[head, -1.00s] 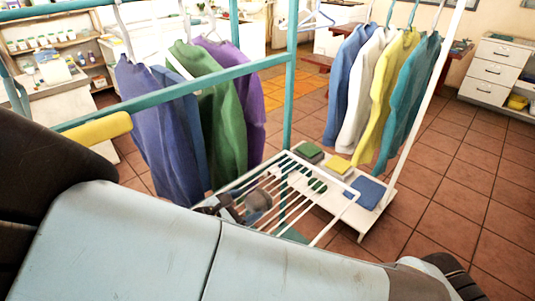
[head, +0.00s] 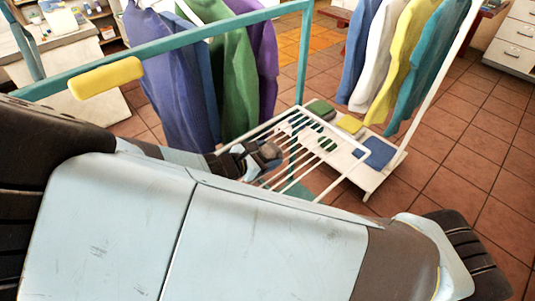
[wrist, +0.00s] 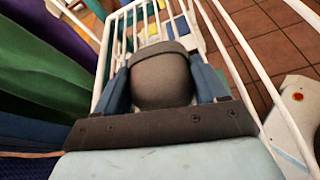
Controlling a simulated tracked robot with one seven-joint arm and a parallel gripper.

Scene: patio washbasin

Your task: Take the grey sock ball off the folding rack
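The grey sock ball (wrist: 160,82) sits between the two blue fingers of my gripper (wrist: 162,88) in the wrist view. No clear gap shows at either side, but the contact faces are hidden, so I cannot tell if the fingers press on it. In the head view, the dark ball (head: 269,153) is at the end of my gripper (head: 256,160), over the left part of the white folding rack (head: 340,189). The rack's bars also show beyond the ball in the wrist view (wrist: 209,40). I cannot tell whether the ball touches the bars.
Hanging clothes (head: 237,80) are close on the left, with more shirts (head: 385,70) at the right. A teal rail (head: 180,43) with a yellow pad (head: 106,77) crosses in front. A low white shelf below the rack holds folded cloths (head: 376,152). Tiled floor is open at the right.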

